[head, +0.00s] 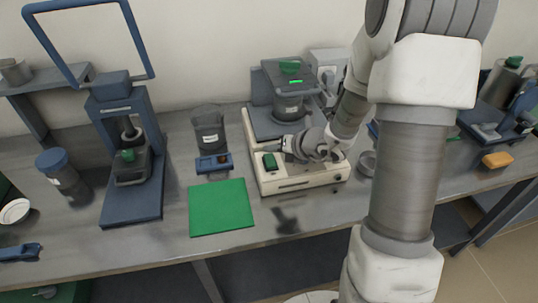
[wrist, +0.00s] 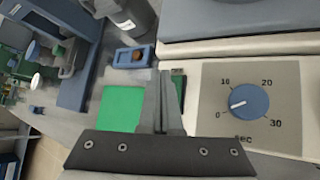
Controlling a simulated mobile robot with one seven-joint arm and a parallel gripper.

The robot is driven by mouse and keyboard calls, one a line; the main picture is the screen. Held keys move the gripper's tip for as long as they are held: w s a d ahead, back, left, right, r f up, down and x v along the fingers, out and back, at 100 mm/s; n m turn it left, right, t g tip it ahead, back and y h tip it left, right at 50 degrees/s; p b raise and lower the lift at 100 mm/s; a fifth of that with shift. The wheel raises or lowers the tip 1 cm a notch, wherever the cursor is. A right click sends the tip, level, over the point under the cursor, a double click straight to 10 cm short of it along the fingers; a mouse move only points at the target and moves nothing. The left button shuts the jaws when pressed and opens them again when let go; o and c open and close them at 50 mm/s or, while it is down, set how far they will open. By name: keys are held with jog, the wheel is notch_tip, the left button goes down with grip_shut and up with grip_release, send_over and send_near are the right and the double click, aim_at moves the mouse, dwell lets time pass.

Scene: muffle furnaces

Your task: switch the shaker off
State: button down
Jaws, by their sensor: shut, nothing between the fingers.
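The shaker (head: 309,179) is a cream-coloured base with a grey-blue top on the bench, right of the green mat. A green switch (head: 270,161) sits at the left of its front part. In the wrist view the switch (wrist: 178,82) shows just right of the fingers and is partly hidden by them. A blue dial (wrist: 250,101) marked in seconds is on the panel, its white mark pointing near 0. My gripper (head: 285,146) is shut and empty, just behind and right of the switch. Its closed fingers (wrist: 164,75) point past the panel. I cannot tell whether they touch the switch.
A green mat (head: 220,207) lies left of the shaker, with a small blue box (head: 214,163) behind it. A blue press stand (head: 131,205) stands further left. A dark-screened device (head: 289,78) stands at the back of the shaker. A yellow block (head: 497,160) lies far right.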

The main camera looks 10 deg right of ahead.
aim_at(273, 161)
jog(key=shift+f, duration=0.15)
jog(key=shift+f+b, duration=0.3)
jog(key=shift+b, duration=0.15)
jog(key=shift+w+f+b, duration=0.1)
jog(key=shift+f+b, duration=0.25)
dwell(0.4)
jog(key=shift+r, duration=0.1)
jog(key=shift+r+p, duration=0.7)
jog(key=shift+r, duration=0.05)
jog(key=r+p, duration=0.2)
jog(key=r, duration=0.1)
jog(key=s+r+p, duration=0.1)
jog(key=r+p, duration=0.1)
dwell(0.4)
dwell(0.3)
